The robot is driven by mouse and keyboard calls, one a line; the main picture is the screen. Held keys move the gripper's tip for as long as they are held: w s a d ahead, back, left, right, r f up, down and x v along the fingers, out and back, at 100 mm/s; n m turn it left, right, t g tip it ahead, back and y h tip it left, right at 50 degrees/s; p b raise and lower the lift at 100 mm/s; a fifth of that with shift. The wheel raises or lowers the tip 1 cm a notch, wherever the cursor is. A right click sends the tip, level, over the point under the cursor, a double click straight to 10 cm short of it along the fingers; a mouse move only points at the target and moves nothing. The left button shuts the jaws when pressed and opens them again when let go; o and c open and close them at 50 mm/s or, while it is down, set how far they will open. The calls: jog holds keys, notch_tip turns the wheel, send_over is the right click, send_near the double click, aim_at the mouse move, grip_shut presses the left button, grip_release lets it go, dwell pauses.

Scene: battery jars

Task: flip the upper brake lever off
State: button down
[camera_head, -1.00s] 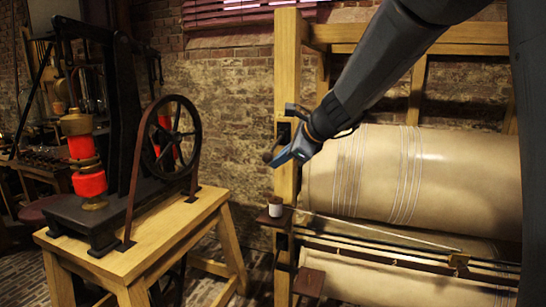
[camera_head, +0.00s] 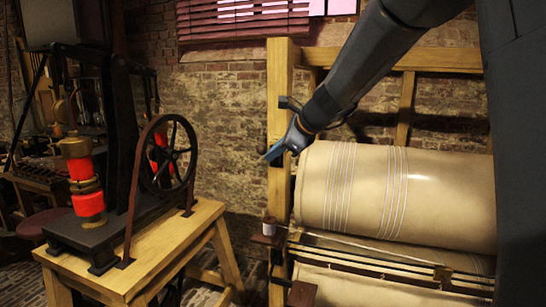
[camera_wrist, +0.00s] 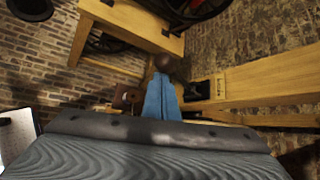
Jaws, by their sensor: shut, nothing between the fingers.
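The wooden post (camera_head: 280,70) of the loom-like frame stands behind my gripper (camera_head: 267,156). The blue fingers are shut with nothing between them and point left and downward. In the wrist view my gripper (camera_wrist: 163,80) lies right below a dark brown round knob (camera_wrist: 163,62), which looks like the end of the upper brake lever. The fingertips appear to touch or almost touch it. A black fitting (camera_wrist: 205,87) on the post shows to the right of the knob. My gripper and wrist hide most of the lever in the head view, so its position is unclear.
A large cream roll (camera_head: 440,195) fills the frame to the right. A wooden table (camera_head: 150,270) with a black wheeled machine (camera_head: 172,155) stands to the left. Open space separates table and post.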

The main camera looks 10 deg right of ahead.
jog(key=shift+w+r, duration=0.2)
jog(key=shift+r, duration=0.35)
jog(key=s+d+r+b, duration=0.2)
jog(key=d+b, duration=0.3)
jog(key=d, duration=0.3)
jog(key=shift+s+d+r, duration=0.2)
jog(key=shift+d+r, duration=0.15)
jog(key=shift+r, duration=0.15)
dwell(0.3)
